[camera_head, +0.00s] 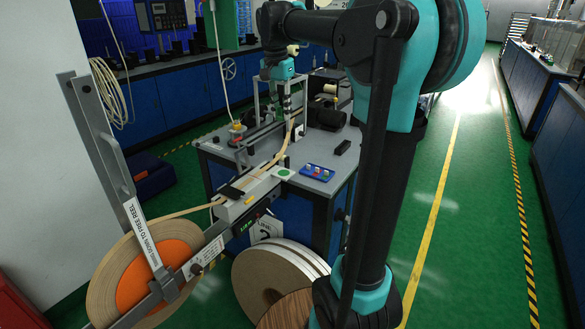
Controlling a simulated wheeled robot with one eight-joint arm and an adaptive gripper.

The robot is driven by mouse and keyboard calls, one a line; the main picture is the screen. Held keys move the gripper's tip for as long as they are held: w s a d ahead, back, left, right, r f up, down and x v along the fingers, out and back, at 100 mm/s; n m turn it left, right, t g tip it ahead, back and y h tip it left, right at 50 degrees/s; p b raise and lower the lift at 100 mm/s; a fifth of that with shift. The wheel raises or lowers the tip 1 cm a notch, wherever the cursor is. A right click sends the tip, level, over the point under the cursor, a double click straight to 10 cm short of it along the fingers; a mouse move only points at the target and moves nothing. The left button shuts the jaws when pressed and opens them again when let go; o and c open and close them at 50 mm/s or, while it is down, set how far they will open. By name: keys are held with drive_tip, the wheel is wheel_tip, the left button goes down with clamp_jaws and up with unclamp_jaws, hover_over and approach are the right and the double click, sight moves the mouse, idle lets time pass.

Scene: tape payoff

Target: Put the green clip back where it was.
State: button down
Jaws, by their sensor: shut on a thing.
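My gripper (287,112) is at the far end of my arm, above the back left of the workbench. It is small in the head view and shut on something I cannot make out. A tan tape (284,146) curves up just below it; I cannot tell whether they touch. A blue tray (312,174) with several small coloured pieces lies on the bench, to the right of and nearer than my gripper. I cannot tell for sure which piece is the green clip. A round green spot (283,172) shows on the tape track left of the tray.
The tape reel (110,280) with its orange hub stands front left, under a metal lever (105,150). Green floor is free at right.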

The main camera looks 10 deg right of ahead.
sight(284, 172)
wheel_tip(284, 172, down, 20)
drive_tip(key=shift+d+r, duration=0.15)
drive_tip(key=shift+r, duration=0.1)
drive_tip(key=shift+f, duration=0.1)
drive_tip(key=c, duration=1.3)
unclamp_jaws()
drive_tip(key=shift+c, duration=0.2)
wheel_tip(284, 172, up, 12)
drive_tip(key=s+a, duration=0.1)
drive_tip(key=s+d+f+n+t, duration=0.1)
drive_tip(key=s+f+n, duration=0.3)
drive_tip(key=s+f, duration=0.7)
drive_tip(key=s+d+f+n+t+y, duration=0.1)
drive_tip(key=s+d+f+n, duration=0.3)
drive_tip(key=s+f, duration=0.7)
drive_tip(key=shift+s+f+n+t, duration=0.3)
drive_tip(key=shift+s+n+t, duration=0.2)
drive_tip(key=shift+s+t, duration=0.1)
